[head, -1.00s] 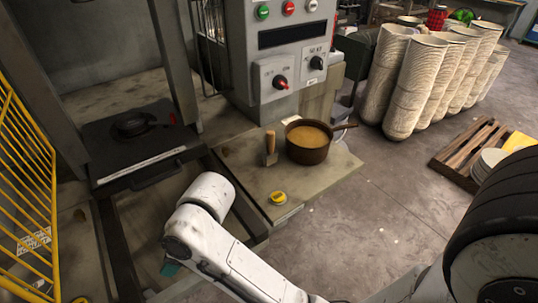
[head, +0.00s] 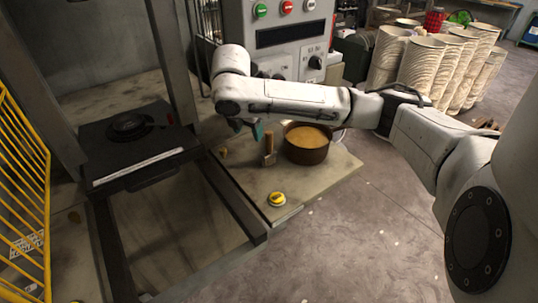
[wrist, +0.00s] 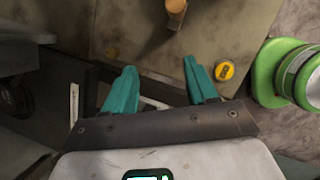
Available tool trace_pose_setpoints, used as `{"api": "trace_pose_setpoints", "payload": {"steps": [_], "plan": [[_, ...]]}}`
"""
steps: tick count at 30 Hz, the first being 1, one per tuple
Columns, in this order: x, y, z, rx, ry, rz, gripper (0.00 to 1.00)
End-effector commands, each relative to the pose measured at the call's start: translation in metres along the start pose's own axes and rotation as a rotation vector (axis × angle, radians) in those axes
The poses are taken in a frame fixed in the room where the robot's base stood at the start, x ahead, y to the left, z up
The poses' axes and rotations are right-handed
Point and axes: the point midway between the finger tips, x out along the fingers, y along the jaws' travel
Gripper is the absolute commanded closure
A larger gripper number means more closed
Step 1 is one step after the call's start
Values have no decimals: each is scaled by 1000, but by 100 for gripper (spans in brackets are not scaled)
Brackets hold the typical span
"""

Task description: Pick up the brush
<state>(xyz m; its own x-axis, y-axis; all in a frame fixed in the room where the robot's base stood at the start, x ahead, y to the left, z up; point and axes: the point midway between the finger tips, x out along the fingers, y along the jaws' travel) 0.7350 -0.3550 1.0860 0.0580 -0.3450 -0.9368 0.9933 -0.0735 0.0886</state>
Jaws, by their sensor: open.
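The brush (head: 269,147) stands upright on the worktop, its wooden handle up, just left of a brown pot. In the wrist view its handle top (wrist: 176,8) shows at the upper edge, beyond the fingertips. My gripper (head: 247,128) is open with teal fingers, seen beside the brush handle on its left in the head view. The wrist view shows the gripper (wrist: 160,68) with nothing between its fingers and the brush apart from them. My arm hides part of the control panel behind.
The brown pot (head: 306,154) of yellowish content stands close right of the brush. A yellow button (head: 277,198) sits near the worktop's (head: 240,186) front corner. A control cabinet (head: 275,38) rises behind. A dark machine plate (head: 130,165) lies left.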

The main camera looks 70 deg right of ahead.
Motion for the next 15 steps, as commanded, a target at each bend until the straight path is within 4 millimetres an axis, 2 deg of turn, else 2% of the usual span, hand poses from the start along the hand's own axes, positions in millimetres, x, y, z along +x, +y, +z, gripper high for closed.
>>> {"api": "trace_pose_setpoints", "payload": {"steps": [1,4,15], "plan": [[5,-12,14,-8,-23,-33,43],[11,-26,28,-23,-42,-74,43],[60,-34,35,-26,-45,-89,43]]}}
